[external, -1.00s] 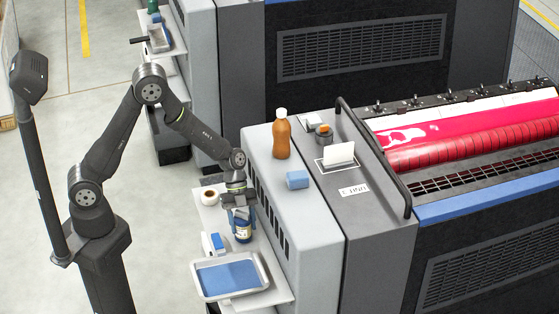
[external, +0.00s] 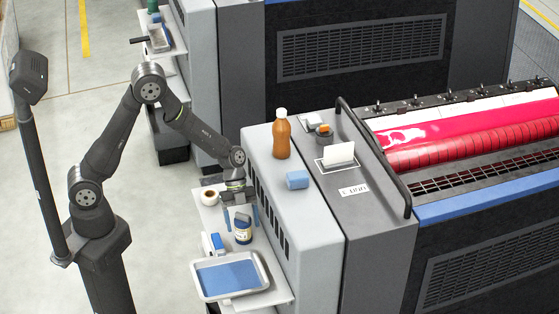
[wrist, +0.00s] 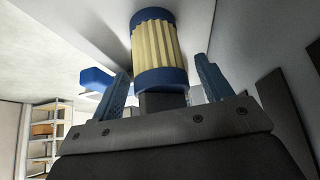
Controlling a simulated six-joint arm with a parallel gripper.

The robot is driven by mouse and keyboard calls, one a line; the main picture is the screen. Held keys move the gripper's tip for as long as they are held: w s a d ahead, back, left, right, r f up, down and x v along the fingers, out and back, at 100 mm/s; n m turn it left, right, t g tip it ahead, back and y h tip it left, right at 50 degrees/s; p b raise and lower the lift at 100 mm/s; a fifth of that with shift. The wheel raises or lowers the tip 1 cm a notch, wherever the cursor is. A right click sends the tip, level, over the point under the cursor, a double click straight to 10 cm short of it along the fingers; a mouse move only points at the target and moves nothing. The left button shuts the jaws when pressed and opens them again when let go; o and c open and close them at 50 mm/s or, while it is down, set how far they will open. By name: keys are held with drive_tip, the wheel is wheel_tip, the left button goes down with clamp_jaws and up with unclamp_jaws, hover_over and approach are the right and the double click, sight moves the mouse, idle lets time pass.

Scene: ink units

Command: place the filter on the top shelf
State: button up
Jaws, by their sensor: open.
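The filter (external: 242,229) stands upright on the light shelf (external: 272,300) at the side of the grey press unit. In the wrist view the filter (wrist: 155,50) shows a pleated cream body between blue end caps. My gripper (external: 241,217) is open just above the filter, with one blue finger on each side and the filter's top just below them. In the wrist view the open fingers (wrist: 163,78) are apart, with clear gaps to the filter. Whether another shelf lies below this one is hard to tell.
On the same shelf are a tape roll (external: 209,197), a small blue and white box (external: 213,244) and a metal tray with a blue sheet (external: 262,288). The press unit's wall rises close on the right.

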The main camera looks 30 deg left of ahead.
drive_tip(key=v, duration=1.1)
drive_tip(key=shift+s, duration=0.1)
drive_tip(key=x, duration=1.2)
drive_tip(key=shift+f, duration=0.25)
wheel_tip(320, 180, up, 2)
drive_tip(key=shift+r, duration=0.9)
